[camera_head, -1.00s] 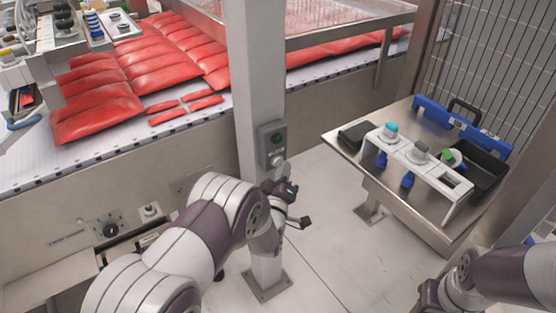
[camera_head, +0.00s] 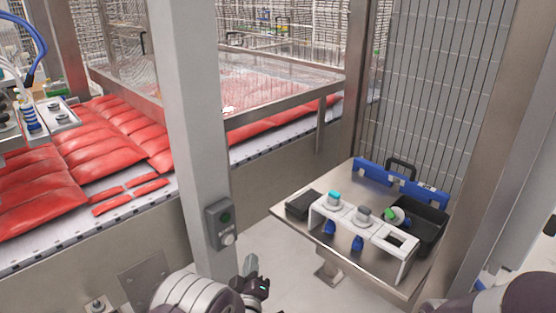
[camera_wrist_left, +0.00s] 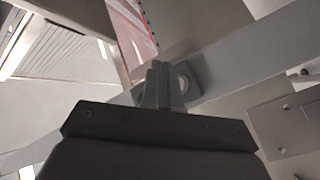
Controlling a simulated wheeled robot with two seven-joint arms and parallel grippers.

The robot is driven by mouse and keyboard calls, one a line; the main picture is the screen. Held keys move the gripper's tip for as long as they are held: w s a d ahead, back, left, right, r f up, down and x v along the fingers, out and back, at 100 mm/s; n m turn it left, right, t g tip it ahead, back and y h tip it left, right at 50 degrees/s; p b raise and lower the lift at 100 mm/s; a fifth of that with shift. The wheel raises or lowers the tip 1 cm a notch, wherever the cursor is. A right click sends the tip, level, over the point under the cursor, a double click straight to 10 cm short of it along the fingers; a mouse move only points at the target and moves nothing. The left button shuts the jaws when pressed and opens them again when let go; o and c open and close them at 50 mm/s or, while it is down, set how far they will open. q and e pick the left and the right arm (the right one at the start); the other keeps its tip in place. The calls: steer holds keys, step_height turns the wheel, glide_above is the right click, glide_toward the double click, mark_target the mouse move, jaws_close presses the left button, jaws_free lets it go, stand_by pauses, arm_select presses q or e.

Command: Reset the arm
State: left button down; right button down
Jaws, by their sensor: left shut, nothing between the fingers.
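My left gripper (camera_head: 250,266) is low in the middle of the head view, just right of the grey post (camera_head: 198,130). Its fingers are together with nothing between them. A grey control box (camera_head: 220,222) with a dark green button and a pale button below it is fixed to the post, a little above and left of the gripper. In the left wrist view the shut fingers (camera_wrist_left: 160,84) overlap the box (camera_wrist_left: 187,84) on the post; I cannot tell whether they touch it. My right arm shows at the lower right, and its gripper is out of frame.
A steel table (camera_head: 290,222) at right holds a white stand (camera_head: 378,232) with suction tools, a black tray (camera_head: 432,228) and a blue rack (camera_head: 375,175). A conveyor (camera_head: 255,150) with red packs (camera_head: 100,165) runs behind the post. Wire fencing stands at the back.

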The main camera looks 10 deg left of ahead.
arm_select(q)
steer(key=s+d+f+m+g+h, duration=0.2)
steer(key=s+f+m+g, duration=0.15)
steer(key=f+g, duration=0.4)
steer(key=s+a+m+g, duration=0.2)
steer(key=s+m+g, duration=0.5)
steer(key=s, duration=0.6)
steer(key=s+a+r+g, duration=0.3)
steer(key=s+r, duration=0.5)
steer(key=s, duration=0.1)
step_height(320, 180, up, 16)
steer(key=w+a+p, duration=0.1)
steer(key=p, duration=1.4)
steer(key=shift+w+t, duration=0.35)
steer(key=shift+r, duration=0.1)
